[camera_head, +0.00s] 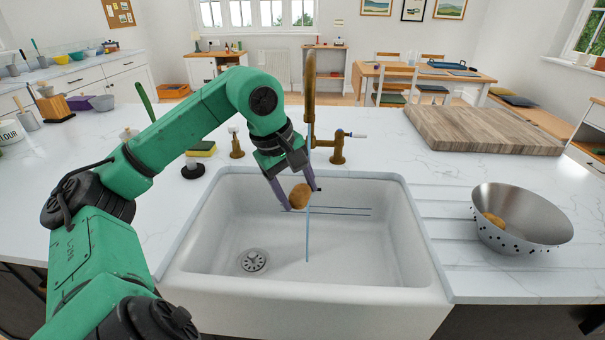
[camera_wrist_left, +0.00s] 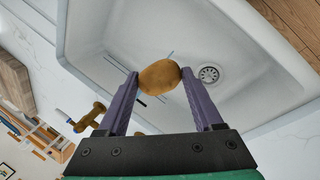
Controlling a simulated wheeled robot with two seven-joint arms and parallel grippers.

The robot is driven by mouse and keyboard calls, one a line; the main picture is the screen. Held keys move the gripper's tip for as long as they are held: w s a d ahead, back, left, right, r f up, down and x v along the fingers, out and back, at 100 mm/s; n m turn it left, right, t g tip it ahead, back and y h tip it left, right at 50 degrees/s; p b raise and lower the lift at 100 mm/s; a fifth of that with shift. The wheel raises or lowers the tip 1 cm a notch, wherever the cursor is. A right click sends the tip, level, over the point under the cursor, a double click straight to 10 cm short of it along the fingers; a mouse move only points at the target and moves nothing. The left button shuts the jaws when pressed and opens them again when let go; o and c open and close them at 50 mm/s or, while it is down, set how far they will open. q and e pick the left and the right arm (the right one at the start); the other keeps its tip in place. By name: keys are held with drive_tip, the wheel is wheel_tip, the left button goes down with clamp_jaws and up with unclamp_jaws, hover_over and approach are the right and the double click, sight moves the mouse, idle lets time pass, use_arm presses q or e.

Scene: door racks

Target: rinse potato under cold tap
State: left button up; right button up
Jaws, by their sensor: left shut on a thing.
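My left gripper (camera_head: 294,193) is shut on a brown potato (camera_head: 300,196) and holds it above the white sink (camera_head: 207,230). In the left wrist view the potato (camera_wrist_left: 159,77) sits between the two purple fingers. The brass tap (camera_head: 310,90) rises behind the sink, and a thin blue stream of water (camera_head: 308,235) runs down into the basin. The stream passes at or right beside the potato; I cannot tell exactly how much of it touches. The tap's right handle (camera_head: 345,136) points sideways. My right gripper is not in view.
A metal colander (camera_head: 530,222) with another potato (camera_head: 492,219) stands on the drainer at the right. A wooden board (camera_head: 480,132) lies behind it. A yellow sponge (camera_head: 201,150) and dark stopper (camera_head: 192,170) are left of the tap. The drain (camera_head: 253,261) is uncovered.

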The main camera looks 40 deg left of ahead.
sight(295, 190)
use_arm(q)
drive_tip(key=shift+s+d+r, duration=0.8)
drive_tip(key=shift+s+r, duration=0.2)
drive_tip(key=shift+s+d+r, duration=0.75)
drive_tip(key=shift+s+r, duration=0.25)
